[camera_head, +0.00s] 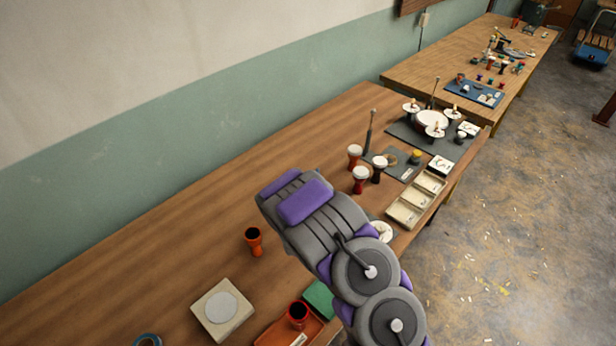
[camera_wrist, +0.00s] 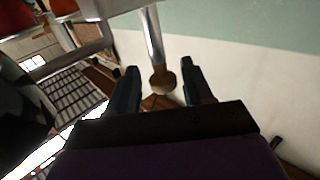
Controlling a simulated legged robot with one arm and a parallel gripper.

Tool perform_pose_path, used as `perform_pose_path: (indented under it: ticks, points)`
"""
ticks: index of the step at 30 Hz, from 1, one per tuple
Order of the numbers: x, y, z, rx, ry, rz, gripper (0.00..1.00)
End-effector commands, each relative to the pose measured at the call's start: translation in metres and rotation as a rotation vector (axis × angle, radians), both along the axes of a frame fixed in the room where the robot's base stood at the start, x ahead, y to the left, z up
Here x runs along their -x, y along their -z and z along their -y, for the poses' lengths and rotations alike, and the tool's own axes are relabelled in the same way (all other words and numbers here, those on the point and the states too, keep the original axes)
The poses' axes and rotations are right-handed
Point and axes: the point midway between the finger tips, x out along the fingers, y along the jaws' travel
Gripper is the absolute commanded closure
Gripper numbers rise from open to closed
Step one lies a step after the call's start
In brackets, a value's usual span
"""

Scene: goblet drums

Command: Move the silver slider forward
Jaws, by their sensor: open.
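My gripper (camera_wrist: 160,66) shows in the wrist view with its two dark fingers apart. A shiny silver rod (camera_wrist: 154,38) with a round brown end piece (camera_wrist: 163,81) shows between the fingers. I cannot tell how far it is from them, or whether it is the silver slider. Nothing is clearly gripped. In the head view my grey and purple arm reaches over the wooden table (camera_head: 130,238), and it hides the fingers. I cannot make out a silver slider for sure there.
An orange goblet drum (camera_head: 254,241) stands left of my arm. A white block with a round pad (camera_head: 222,307) and a red drum (camera_head: 299,315) are nearer. Several small drums, a cream tray (camera_head: 405,213) and a drum set (camera_head: 431,121) lie beyond. The table's left side is clear.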

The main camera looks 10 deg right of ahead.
Motion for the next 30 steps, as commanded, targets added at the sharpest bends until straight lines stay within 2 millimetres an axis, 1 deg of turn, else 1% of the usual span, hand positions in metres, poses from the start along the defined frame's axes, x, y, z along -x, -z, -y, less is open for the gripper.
perform_pose_path:
  ticks: [5, 8, 14, 21, 25, 30]
  points:
    - [0.004, 0.0, -0.002, 0.0, -0.001, -0.001, 0.49]
    - [0.013, 0.0, -0.004, 0.0, -0.002, -0.002, 0.49]
    - [0.046, 0.0, -0.011, 0.0, 0.0, -0.004, 0.49]
    - [0.092, 0.001, -0.019, 0.001, 0.0, -0.008, 0.49]
    - [0.115, 0.001, -0.025, 0.0, -0.001, -0.007, 0.49]
    - [0.128, -0.002, -0.027, -0.002, -0.001, -0.006, 0.49]
